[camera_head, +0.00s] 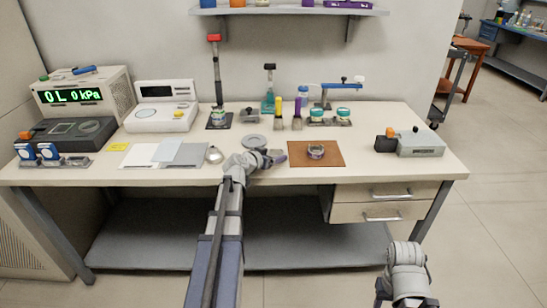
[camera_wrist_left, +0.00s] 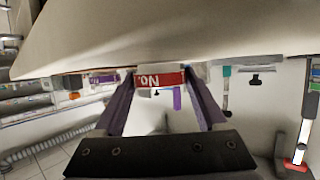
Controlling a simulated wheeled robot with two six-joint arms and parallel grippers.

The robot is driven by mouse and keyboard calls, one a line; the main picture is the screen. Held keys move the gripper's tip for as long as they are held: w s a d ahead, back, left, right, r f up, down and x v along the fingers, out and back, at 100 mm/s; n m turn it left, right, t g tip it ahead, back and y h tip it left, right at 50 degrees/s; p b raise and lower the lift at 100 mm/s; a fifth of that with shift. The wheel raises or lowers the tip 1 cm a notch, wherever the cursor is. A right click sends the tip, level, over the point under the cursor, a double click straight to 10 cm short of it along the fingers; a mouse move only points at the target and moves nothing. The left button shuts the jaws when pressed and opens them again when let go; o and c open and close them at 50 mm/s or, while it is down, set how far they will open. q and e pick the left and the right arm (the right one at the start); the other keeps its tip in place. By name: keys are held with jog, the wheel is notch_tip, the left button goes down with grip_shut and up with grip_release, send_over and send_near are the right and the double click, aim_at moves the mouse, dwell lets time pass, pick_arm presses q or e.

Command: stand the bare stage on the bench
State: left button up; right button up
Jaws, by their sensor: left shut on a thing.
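My left gripper (camera_head: 266,158) is over the front of the bench (camera_head: 215,181), left of the brown mat. In the left wrist view, whose picture is upside down, the left gripper (camera_wrist_left: 161,77) is shut on a piece with a red label reading "No.", which I take for the stage (camera_wrist_left: 160,79). The bench top (camera_wrist_left: 200,35) is close to it there; I cannot tell whether they touch. A round grey disc (camera_head: 253,142) shows just beyond the gripper in the head view; I cannot tell whether it is the held piece. My right arm is low at right, its fingers unclear.
A ring-shaped part (camera_head: 316,152) sits on the brown mat (camera_head: 300,162). Left of my gripper are a small round silvery piece (camera_head: 214,155) and grey sheets (camera_head: 186,154). Tools and jars stand behind. A grey device (camera_head: 420,144) is at right, with clear bench before it.

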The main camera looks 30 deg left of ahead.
pick_arm(q)
jog(key=shift+f, duration=0.25)
jog(key=o, duration=1.5)
jog(key=shift+r, duration=0.1)
jog(key=shift+c, duration=0.2)
jog(key=shift+r, duration=0.1)
jog(key=shift+s+r, duration=0.15)
jog(key=shift+r, duration=0.05)
jog(key=p+v, duration=0.4)
jog(key=v, duration=0.7)
jog(key=shift+s+p, duration=0.4)
jog(key=shift+a, duration=0.1)
